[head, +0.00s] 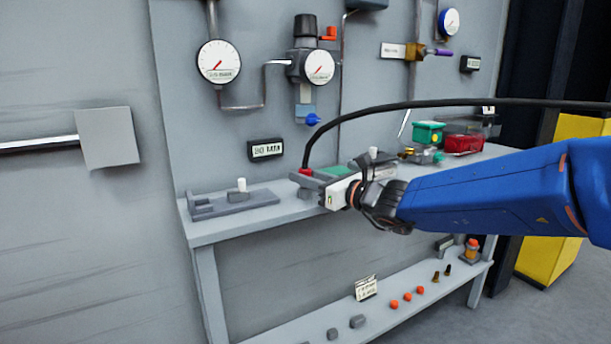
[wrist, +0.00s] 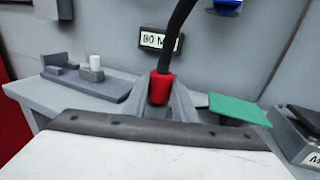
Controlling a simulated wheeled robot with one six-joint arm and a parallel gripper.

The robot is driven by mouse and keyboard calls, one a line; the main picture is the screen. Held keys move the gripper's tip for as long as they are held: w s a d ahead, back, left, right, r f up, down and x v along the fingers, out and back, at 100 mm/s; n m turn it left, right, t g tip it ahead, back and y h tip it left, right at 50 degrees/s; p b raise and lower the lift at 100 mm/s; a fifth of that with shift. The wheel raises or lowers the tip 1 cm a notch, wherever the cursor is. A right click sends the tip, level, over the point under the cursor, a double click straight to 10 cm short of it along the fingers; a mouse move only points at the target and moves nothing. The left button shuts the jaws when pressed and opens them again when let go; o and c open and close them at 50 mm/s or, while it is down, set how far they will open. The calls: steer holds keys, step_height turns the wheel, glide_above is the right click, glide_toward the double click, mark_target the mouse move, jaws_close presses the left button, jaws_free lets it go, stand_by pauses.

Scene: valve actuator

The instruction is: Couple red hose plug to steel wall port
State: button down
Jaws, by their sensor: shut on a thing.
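The red hose plug (wrist: 160,86) stands upright between the two grey fingers of my gripper (wrist: 165,103) in the wrist view. The black hose (wrist: 176,38) rises from its top. In the head view my gripper (head: 315,181) is over the workbench, shut on the red plug (head: 305,171), which shows only as a small red patch at the fingertips. The hose (head: 420,104) arcs up and away to the right, above my arm. The lower end of the plug is hidden by the fingers. I cannot make out a steel wall port for certain in either view.
A grey fixture with a white peg (head: 241,186) sits on the bench, left of my gripper. A green bin (head: 428,133) and a red bin (head: 463,143) stand to the right. Gauges, a regulator (head: 305,65) and a label (head: 266,150) are on the wall behind.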

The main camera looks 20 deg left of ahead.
steer(key=shift+f, duration=0.25)
steer(key=c, duration=1.4)
jaws_free()
steer(key=v, duration=1.7)
steer(key=shift+d, duration=0.2)
steer(key=shift+s+f, duration=0.1)
